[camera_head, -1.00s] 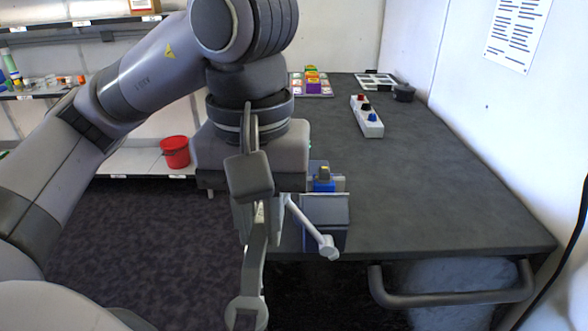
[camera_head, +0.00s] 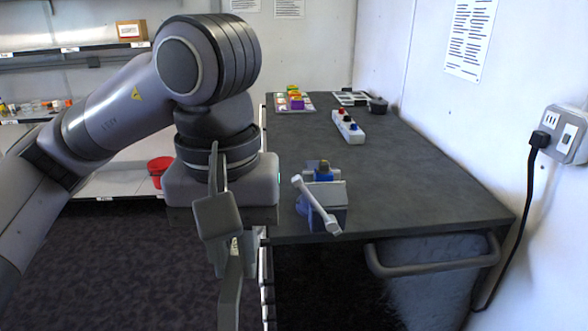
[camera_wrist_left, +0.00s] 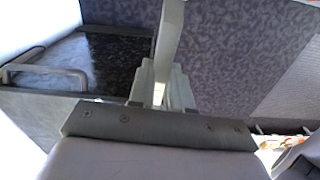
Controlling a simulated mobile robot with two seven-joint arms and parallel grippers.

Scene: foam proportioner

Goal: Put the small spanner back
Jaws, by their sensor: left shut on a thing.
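My left gripper (camera_head: 243,255) points down, left of the table's near left corner. It is shut on a long grey bar-shaped spanner, taken here as the small spanner (camera_head: 231,292). The spanner hangs down past the bottom of the head view, so its lower end is hidden. In the left wrist view the spanner (camera_wrist_left: 171,35) rises from between the closed fingers (camera_wrist_left: 161,88). A pale tool (camera_head: 317,206) with a head at each end leans across a small grey box (camera_head: 334,192) at the table's near edge. My right gripper is not in view.
The dark table (camera_head: 420,185) has a wide clear top. A white block with coloured knobs (camera_head: 348,128), a dark pot (camera_head: 378,105) and a coloured tray (camera_head: 293,103) stand farther back. A rail (camera_head: 435,268) runs along its front. A red bucket (camera_head: 158,170) stands at left.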

